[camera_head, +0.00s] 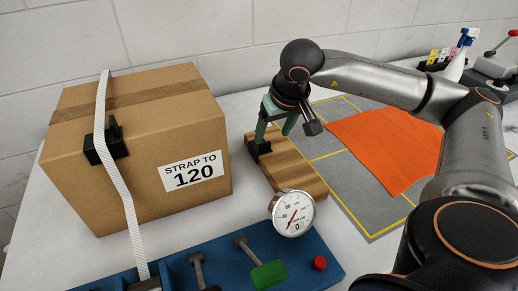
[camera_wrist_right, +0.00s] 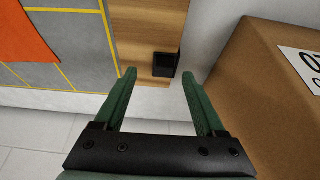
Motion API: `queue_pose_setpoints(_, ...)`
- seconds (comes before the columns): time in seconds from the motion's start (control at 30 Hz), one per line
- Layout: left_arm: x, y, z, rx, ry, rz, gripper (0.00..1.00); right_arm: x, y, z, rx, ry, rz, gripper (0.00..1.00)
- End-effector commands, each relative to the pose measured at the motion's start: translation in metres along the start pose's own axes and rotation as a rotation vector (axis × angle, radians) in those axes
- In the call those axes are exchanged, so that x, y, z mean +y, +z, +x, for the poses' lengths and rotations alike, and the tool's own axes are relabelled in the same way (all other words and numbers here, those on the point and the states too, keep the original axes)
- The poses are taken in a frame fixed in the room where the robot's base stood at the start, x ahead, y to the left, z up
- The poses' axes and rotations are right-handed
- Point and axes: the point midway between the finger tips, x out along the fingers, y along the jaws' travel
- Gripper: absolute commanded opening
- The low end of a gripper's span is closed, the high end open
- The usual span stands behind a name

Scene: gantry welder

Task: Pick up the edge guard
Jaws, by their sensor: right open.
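In the right wrist view the black edge guard (camera_wrist_right: 165,64) shows at the board's edge, just beyond and between the fingertips. My right gripper (camera_head: 274,134) has green fingers and is open above the board, with one finger partly in front of the guard. In the right wrist view my right gripper (camera_wrist_right: 159,74) holds nothing. Whether a finger touches the guard I cannot tell. My left gripper is not in view.
A cardboard box (camera_head: 140,185) with a white strap (camera_head: 114,170) and a black fitting (camera_head: 104,148) stands left of the board. A dial gauge (camera_head: 293,213) and a blue base (camera_head: 215,255) with levers are in front. An orange cloth (camera_head: 385,148) lies on a grey mat at right.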

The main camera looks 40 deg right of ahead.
Motion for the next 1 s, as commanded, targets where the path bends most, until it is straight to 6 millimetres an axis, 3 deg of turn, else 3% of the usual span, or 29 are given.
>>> queue_pose_setpoints(0.4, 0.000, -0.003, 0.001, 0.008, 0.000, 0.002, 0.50, -0.008, -0.002, 0.049, -0.001, 0.000, 0.000, 0.72)
queue_pose_setpoints(0.7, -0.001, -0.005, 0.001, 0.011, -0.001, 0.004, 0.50, -0.008, -0.001, 0.053, 0.000, -0.001, -0.001, 0.72)
queue_pose_setpoints(1.0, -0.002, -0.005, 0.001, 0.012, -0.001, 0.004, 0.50, -0.007, -0.002, 0.053, 0.000, 0.001, 0.000, 0.39)
